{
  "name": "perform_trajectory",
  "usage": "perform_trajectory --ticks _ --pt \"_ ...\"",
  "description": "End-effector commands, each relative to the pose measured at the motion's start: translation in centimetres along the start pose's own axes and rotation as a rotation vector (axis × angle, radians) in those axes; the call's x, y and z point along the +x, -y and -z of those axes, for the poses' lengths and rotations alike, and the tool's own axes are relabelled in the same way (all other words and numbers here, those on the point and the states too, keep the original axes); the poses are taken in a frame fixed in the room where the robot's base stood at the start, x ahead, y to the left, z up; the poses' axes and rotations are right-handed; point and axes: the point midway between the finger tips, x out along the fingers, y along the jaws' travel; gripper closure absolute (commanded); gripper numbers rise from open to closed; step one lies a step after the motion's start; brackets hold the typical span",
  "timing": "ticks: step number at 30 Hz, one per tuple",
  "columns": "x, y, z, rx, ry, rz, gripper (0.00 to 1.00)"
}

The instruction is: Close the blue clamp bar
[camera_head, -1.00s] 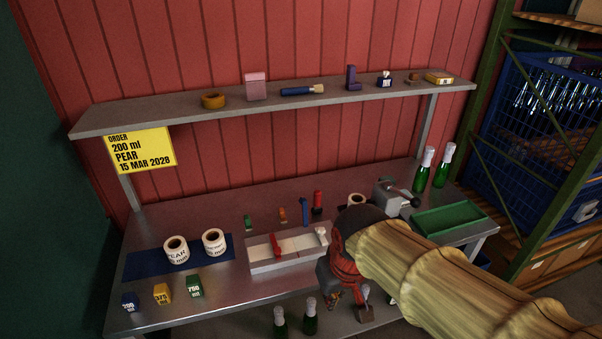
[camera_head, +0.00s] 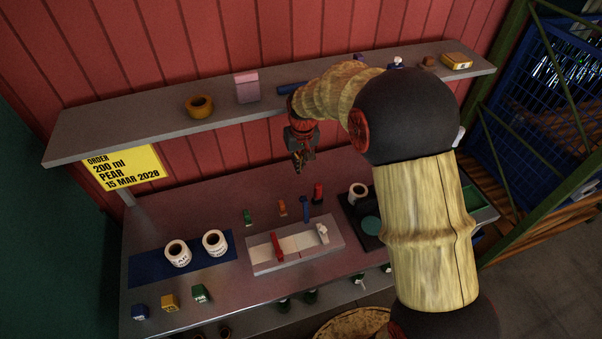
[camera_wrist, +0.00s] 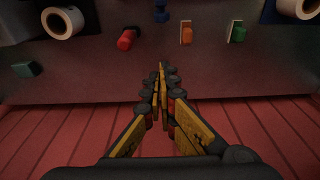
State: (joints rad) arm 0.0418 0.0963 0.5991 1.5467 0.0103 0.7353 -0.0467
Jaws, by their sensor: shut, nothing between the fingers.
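The blue clamp bar (camera_head: 305,209) stands up at the back edge of the white tray (camera_head: 262,266) on the bench. In the wrist view a blue piece (camera_wrist: 161,11), which looks like the same bar, shows at the top edge, partly cut off. My gripper (camera_head: 298,168) hangs fingers down above the back of the bench, behind and above the bar and apart from it. In the wrist view its fingers (camera_wrist: 161,70) are together with nothing between them.
A red piece (camera_head: 318,192), an orange piece (camera_head: 282,207) and a green piece (camera_head: 248,217) stand behind the tray. A red bar (camera_head: 277,246) and a white piece (camera_head: 322,233) are on the tray. The shelf (camera_head: 150,125) runs close behind my gripper.

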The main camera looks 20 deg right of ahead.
Motion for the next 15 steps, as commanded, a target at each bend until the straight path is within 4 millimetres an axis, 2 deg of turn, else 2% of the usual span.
perform_trajectory --ticks 5,15 --pt "2.3 0.0 -0.2 -0.002 0.006 0.0 1.0" --pt "8.2 0.0 -0.2 -0.002 0.005 0.0 1.0"
